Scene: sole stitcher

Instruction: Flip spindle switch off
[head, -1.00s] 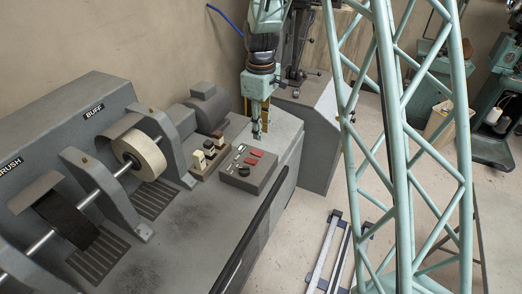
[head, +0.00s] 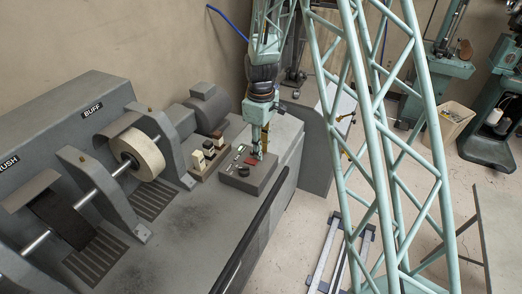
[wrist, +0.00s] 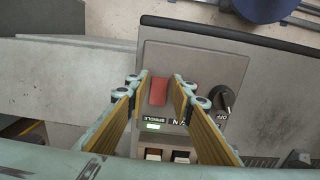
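The control panel (head: 246,180) is a grey box on the machine bench; it also shows in the wrist view (wrist: 200,62). The red spindle switch (wrist: 158,90) sits above the "SPINDLE" label, with a green lamp (wrist: 152,126) lit beside that label. My gripper (wrist: 160,78) is open, with its fingertips on either side of the red switch; I cannot tell whether they touch it. In the head view my gripper (head: 258,156) points down over the panel. The right finger hides part of a second label and the area around it.
A black knob (wrist: 221,99) marked OFF is right of the right finger. The buffing wheel (head: 139,155) and shaft are farther left. A black rail (head: 250,235) runs along the bench front.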

